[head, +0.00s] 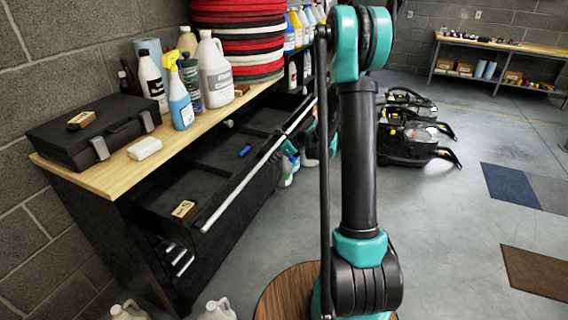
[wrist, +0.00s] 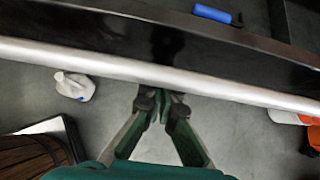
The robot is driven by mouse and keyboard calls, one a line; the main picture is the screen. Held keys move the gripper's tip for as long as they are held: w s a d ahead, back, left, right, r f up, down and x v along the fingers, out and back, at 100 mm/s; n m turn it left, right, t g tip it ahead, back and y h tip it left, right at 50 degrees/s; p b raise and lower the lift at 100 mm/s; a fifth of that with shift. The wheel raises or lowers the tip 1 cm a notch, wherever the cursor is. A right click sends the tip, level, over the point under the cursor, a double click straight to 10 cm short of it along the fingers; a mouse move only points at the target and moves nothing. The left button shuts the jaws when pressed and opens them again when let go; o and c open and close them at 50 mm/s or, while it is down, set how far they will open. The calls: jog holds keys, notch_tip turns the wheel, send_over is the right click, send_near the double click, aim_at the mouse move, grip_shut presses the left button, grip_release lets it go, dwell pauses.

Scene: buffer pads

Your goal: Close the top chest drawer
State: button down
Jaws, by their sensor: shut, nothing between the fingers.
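The black chest (head: 225,210) has a wooden top (head: 105,170). Its top drawer (head: 190,186) is pulled open, showing dark compartments. A long silver handle bar (head: 250,175) runs along the drawer front. The drawer holds a blue item (head: 245,150) and a small tan block (head: 183,209). In the wrist view the handle bar (wrist: 100,62) crosses the frame, with the dark drawer front (wrist: 130,35) behind it. My gripper (wrist: 161,97) is shut and empty, its fingertips at the bar's lower edge; I cannot tell whether they touch. My arm hides the gripper in the head view.
On the chest top are a black case (head: 95,130), a blue spray bottle (head: 179,98), a white jug (head: 215,70) and stacked red and black pads (head: 238,40). White jugs (head: 217,310) stand on the floor. A round wooden surface (head: 285,290) is beside my arm.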

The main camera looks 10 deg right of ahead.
jog(key=w+a, duration=0.3)
jog(key=a, duration=0.3)
jog(key=w+a, duration=0.4)
jog(key=a, duration=0.2)
jog(key=w+a, duration=0.4)
jog(key=a, duration=0.2)
jog(key=shift+w+a, duration=0.25)
jog(key=shift+a, duration=0.15)
jog(key=shift+w+a+r, duration=0.1)
jog(key=shift+w+a, duration=0.05)
jog(key=shift+a, duration=0.05)
jog(key=shift+a, duration=0.1)
